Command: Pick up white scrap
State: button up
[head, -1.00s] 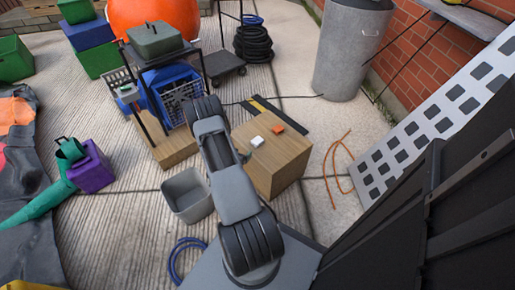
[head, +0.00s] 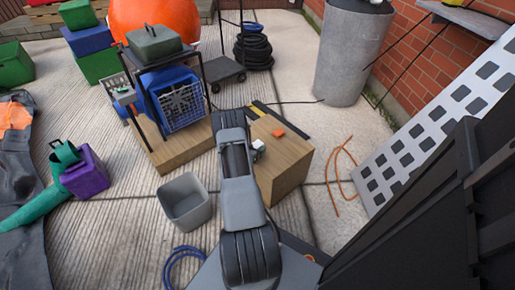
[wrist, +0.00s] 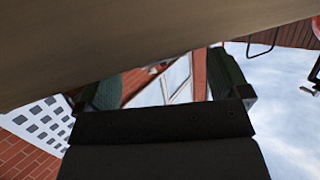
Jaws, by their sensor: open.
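The white scrap (head: 258,145) is a small pale piece on top of the wooden block (head: 286,165) in the head view. My arm overlaps its left side in that view. My gripper (wrist: 165,84) shows in the wrist view as two dark fingers standing apart, with nothing clearly held between them. In the head view the gripper is hidden behind my arm, so its distance from the scrap cannot be told. I cannot make out the scrap in the wrist view.
An orange piece (head: 278,132) lies on the same block, right of the white scrap. A grey bin (head: 186,203) stands left of my arm. A plain brown surface (wrist: 120,35) fills the wrist view's top.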

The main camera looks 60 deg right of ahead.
aim_at(257, 145)
jog(key=shift+x, duration=1.25)
jog(key=c, duration=1.2)
